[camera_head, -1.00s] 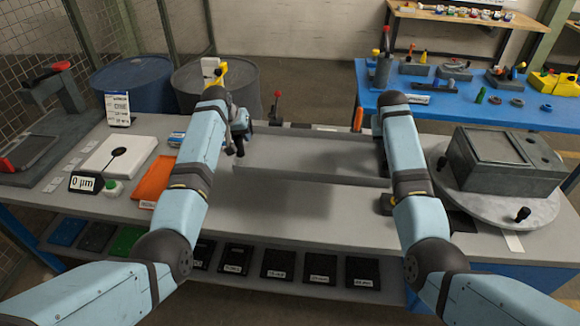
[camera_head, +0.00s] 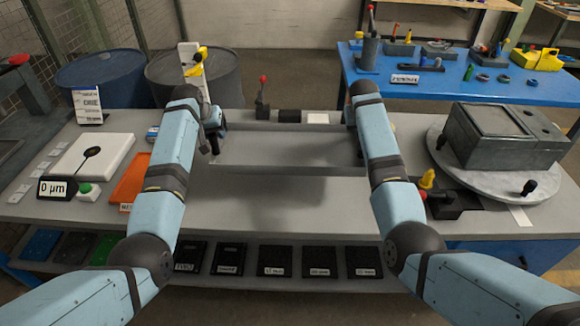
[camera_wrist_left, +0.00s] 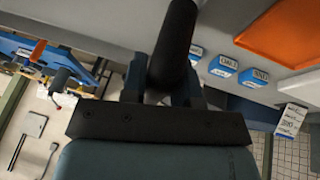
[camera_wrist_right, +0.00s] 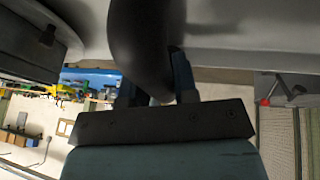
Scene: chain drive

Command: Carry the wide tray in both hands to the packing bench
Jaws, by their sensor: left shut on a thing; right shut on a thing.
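The wide tray (camera_head: 285,163) is a long, shallow grey tray between my two arms in the head view, over the grey bench (camera_head: 260,215). A shadow lies on the bench in front of it, so it seems raised; the gap is hard to judge. My left gripper (camera_head: 212,137) is at its left end, shut on a dark, round handle (camera_wrist_left: 176,40) that fills the middle of the left wrist view. My right gripper (camera_wrist_right: 158,95) is shut on a similar dark handle (camera_wrist_right: 142,40) at the right end; my forearm hides it in the head view. Which table is the packing bench is not clear.
A blue table (camera_head: 450,90) with tools stands behind right. A round turntable (camera_head: 480,190) with a grey box (camera_head: 505,135) is on the right. An orange tray (camera_head: 130,182) and white scale (camera_head: 92,155) are left. A red-knobbed lever (camera_head: 262,97) stands behind the tray. Drums (camera_head: 195,75) are behind.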

